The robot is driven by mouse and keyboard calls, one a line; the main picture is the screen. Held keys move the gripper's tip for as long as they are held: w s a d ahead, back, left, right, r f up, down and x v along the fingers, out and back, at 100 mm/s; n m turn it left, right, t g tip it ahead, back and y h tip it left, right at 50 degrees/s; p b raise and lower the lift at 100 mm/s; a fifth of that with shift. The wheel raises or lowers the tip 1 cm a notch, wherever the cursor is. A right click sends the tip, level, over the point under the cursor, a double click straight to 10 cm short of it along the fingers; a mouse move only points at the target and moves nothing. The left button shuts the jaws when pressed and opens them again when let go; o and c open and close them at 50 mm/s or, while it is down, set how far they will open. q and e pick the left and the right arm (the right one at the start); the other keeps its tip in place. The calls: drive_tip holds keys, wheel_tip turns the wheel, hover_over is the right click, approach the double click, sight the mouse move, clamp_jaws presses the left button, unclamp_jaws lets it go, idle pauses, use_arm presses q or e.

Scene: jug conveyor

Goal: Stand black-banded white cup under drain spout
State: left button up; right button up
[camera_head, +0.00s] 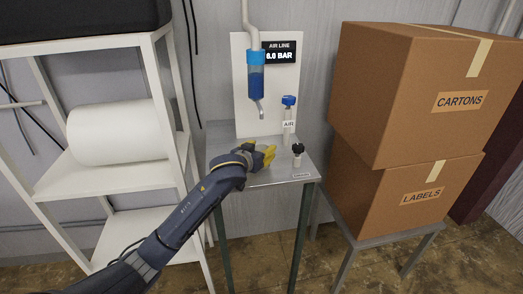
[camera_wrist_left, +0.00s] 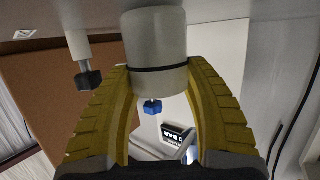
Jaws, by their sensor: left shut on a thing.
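My left gripper (camera_head: 262,157) is over the small grey table, a little below the drain spout (camera_head: 261,112). Its yellow fingers (camera_wrist_left: 160,110) are shut on the black-banded white cup (camera_wrist_left: 155,38), one finger on each side near the dark band in the left wrist view. In the head view I cannot make out the cup; the gripper seems to hide it. The spout hangs down from the blue filter bowl (camera_head: 256,82). The wrist view does not show clearly whether the cup touches the table. My right gripper is not in view.
Stacked cartons (camera_head: 420,90) are at the right. A white shelf (camera_head: 120,180) with a roll (camera_head: 118,132) is at the left.

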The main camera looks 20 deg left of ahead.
use_arm(q)
drive_tip(key=shift+f, duration=0.15)
drive_tip(key=o, duration=1)
drive_tip(key=v, duration=1.2)
